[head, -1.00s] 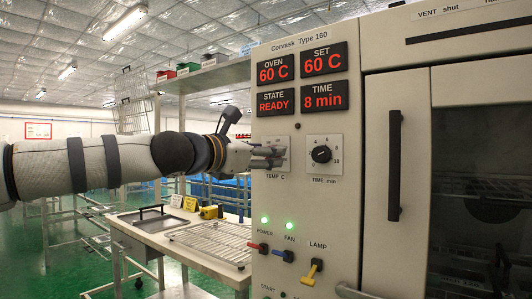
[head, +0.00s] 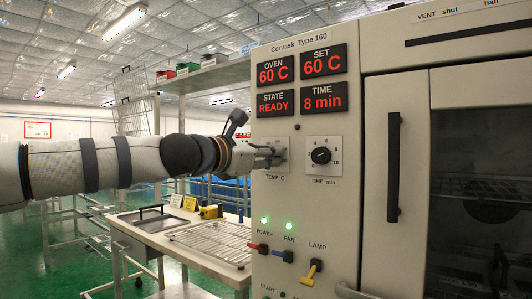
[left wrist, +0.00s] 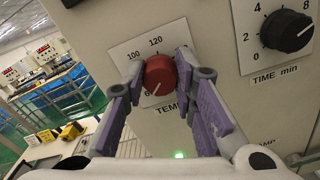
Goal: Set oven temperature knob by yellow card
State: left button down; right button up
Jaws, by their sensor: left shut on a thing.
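The red temperature knob (left wrist: 160,75) sits on a white dial plate marked TEMP in the left wrist view, where 100 and 120 are readable. My left gripper (left wrist: 161,77) is shut on it, one purple-padded finger on each side. In the head view my left gripper (head: 274,155) reaches the panel from the left and hides the knob. The SET display (head: 322,60) reads 60 C, and the OVEN display (head: 275,69) also reads 60 C. A yellow card (head: 190,203) stands on the bench beside a paler card (head: 176,200); their writing is too small to read. My right gripper is not in view.
The black time knob (head: 320,156) is just right of the TEMP plate. Below are red, blue and yellow levers, the yellow lamp lever (head: 311,272) lowest. The oven door handle (head: 394,167) stands out further right. A wire rack (head: 212,241) lies on the bench.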

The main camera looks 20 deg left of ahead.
pick_arm(q)
jog(key=shift+d+f+m+p, duration=0.15)
jog(key=shift+m+p, duration=0.6)
jog(key=shift+m, duration=3.95)
jog(key=shift+a+f+m+p, duration=0.1)
jog(key=shift+m+p, duration=0.65)
jog(key=shift+m, duration=3.95)
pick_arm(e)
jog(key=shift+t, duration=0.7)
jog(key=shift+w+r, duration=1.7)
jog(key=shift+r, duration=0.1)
pick_arm(q)
jog(key=c, duration=1.3)
grip_release()
